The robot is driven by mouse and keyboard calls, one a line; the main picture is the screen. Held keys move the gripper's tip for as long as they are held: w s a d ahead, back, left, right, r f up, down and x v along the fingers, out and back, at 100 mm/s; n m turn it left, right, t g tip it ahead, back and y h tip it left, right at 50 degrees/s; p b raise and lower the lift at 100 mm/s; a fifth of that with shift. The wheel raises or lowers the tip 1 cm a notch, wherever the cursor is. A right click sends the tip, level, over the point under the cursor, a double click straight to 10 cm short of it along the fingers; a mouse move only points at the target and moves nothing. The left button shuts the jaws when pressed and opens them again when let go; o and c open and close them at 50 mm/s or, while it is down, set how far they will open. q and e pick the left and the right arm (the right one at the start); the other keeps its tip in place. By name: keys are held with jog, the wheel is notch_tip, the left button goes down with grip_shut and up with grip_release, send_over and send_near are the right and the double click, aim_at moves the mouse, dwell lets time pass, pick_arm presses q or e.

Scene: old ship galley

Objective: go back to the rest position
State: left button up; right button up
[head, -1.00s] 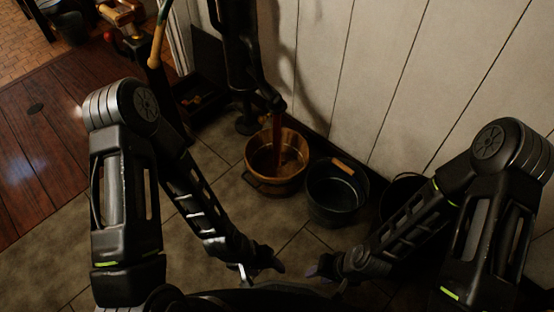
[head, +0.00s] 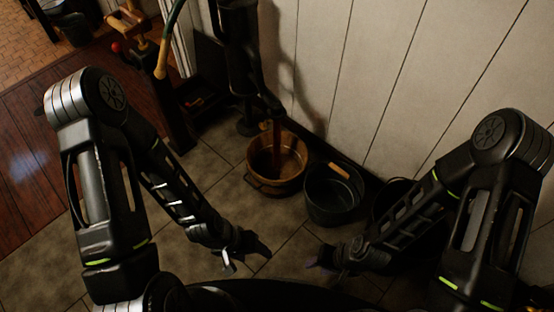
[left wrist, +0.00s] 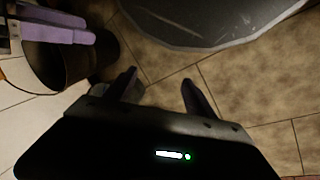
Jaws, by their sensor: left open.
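My left gripper (head: 252,246) hangs low over the tiled floor, in front of my body, with nothing in it. In the left wrist view its two dark fingers (left wrist: 160,92) stand apart with bare tile between them. My right gripper (head: 320,257) is a short way to its right, pointing toward it and not touching it. Its purplish fingers (left wrist: 65,30) show at the top left of the left wrist view. I cannot tell how far apart they are.
A wooden bucket (head: 257,181) stands below a black pump (head: 238,60) by the white plank wall (head: 400,60). A dark metal bucket (head: 334,205) is beside it, and another dark bucket (head: 393,190) is partly behind my right arm. Tile left of the buckets is clear.

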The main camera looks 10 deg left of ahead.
pick_arm(q)
jog(key=shift+s+f, duration=0.15)
jog(key=shift+s, duration=0.75)
jog(key=b+x, duration=0.8)
jog(key=x, duration=0.3)
jog(key=shift+d+b, duration=0.15)
jog(key=shift+b, duration=0.15)
jog(key=shift+w, duration=0.2)
notch_tip(320, 180, up, 18)
jog(key=p, duration=1.8)
